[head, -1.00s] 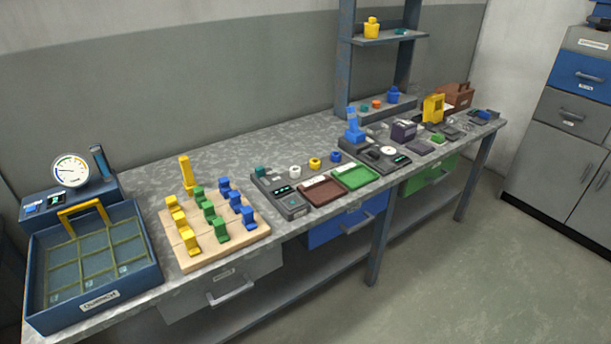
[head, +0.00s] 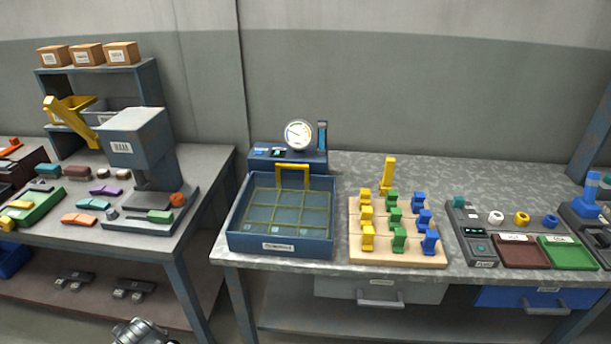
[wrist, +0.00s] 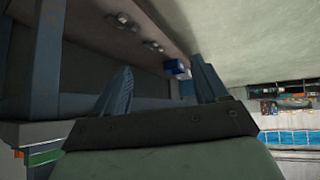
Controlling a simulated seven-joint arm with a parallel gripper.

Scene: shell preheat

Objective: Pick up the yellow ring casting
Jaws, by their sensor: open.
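A small yellow ring casting (head: 521,218) sits at the right of the main bench in the head view, between a white ring-like piece (head: 495,217) and a blue one (head: 550,222). It stands behind a dark brown tray (head: 522,252). My gripper (wrist: 162,80) is open in the wrist view, with nothing between its two fingers. The wrist view does not show the yellow ring casting. In the head view only a grey piece of my arm shows at the bottom left, far from the casting.
A wooden board (head: 398,257) with yellow, green and blue pieces stands on the bench. A blue bin (head: 282,246) is left of it. A green tray (head: 568,253) is at the right. The wrist view shows a lower shelf (wrist: 165,20) with small grey parts near my fingers.

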